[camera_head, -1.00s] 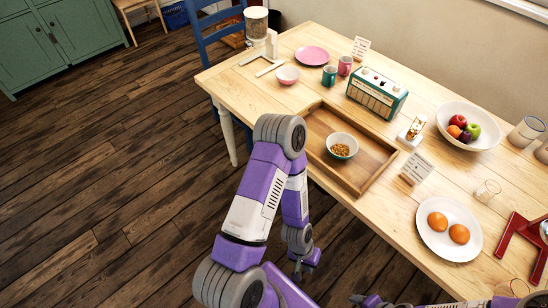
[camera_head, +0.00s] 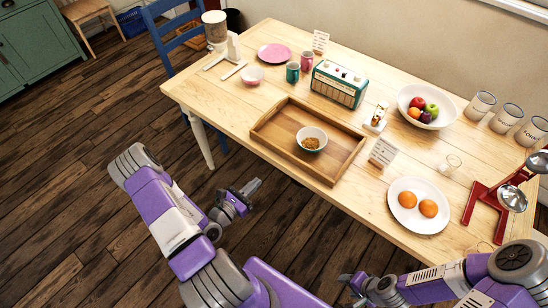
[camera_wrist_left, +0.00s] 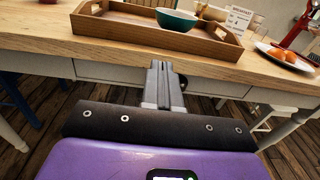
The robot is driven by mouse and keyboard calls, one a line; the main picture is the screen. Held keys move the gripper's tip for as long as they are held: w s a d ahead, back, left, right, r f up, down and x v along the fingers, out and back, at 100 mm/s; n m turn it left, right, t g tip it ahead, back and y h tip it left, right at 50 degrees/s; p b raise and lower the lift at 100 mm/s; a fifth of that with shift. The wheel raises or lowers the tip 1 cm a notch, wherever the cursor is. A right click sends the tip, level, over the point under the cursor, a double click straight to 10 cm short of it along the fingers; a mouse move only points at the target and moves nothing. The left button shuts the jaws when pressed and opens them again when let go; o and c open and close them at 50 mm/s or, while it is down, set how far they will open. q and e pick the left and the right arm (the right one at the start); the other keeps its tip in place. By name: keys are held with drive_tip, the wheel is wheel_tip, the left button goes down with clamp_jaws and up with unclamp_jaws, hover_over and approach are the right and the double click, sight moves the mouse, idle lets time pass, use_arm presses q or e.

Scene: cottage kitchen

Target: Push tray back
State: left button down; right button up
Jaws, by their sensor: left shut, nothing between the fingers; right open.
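The wooden tray (camera_head: 277,124) lies on the table close to its front edge. A bowl, green outside and white inside (camera_head: 323,133), stands in it with brown food inside. The wrist view shows the tray's front wall (camera_wrist_left: 130,31) and the bowl (camera_wrist_left: 176,20) beyond my fingers. My left gripper (camera_head: 256,185) is shut and empty, in front of the table and apart from the tray. Its closed fingers also show in the left wrist view (camera_wrist_left: 163,68), pointing toward the table edge. My right gripper (camera_head: 346,281) is open at the bottom, short of the table, partly seen.
Behind the tray stands a green radio (camera_head: 339,84). A small card (camera_head: 383,152) and a little brown-and-white item (camera_head: 376,118) stand right of it. A plate of oranges (camera_head: 408,218) sits further right, a fruit bowl (camera_head: 446,108) behind. Bare tabletop (camera_head: 225,105) lies left of the tray.

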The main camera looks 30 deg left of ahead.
sight(281, 151)
use_arm(q)
drive_tip(key=shift+y, duration=0.5)
drive_tip(key=w+b, duration=0.2)
drive_tip(key=w, duration=1.2)
drive_tip(key=shift+r, duration=0.15)
use_arm(e)
wheel_tip(281, 151, down, 2)
drive_tip(key=shift+f, duration=0.2)
